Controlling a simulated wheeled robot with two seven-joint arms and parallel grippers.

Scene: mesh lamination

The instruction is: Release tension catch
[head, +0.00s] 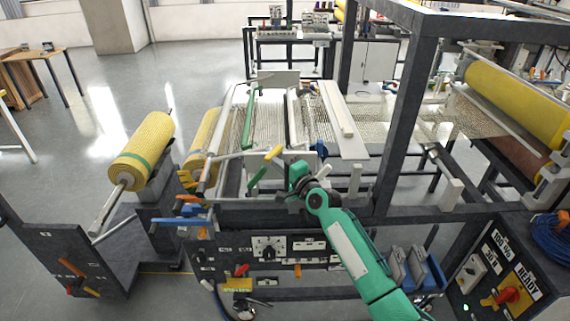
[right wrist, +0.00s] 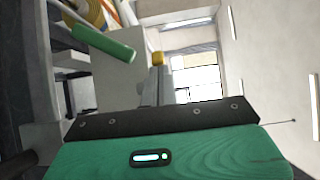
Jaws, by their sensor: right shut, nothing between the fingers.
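My right gripper (head: 290,194) is at the front rail of the laminating frame, with its fingers shut and empty. The tension catch is not labelled, so I cannot tell for sure which handle it is. A short green handle (head: 257,178) is just left of the gripper; a green handle also shows at upper left in the right wrist view (right wrist: 105,43). A lever with a yellow grip (head: 273,152) is just above; a yellow knob shows in the right wrist view (right wrist: 157,58). I cannot tell whether the gripper touches any handle. My left gripper is out of view.
Mesh (head: 266,120) lies across the frame. A dark upright post (head: 405,125) stands close right of my arm. A control panel (head: 267,247) is below the front rail.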

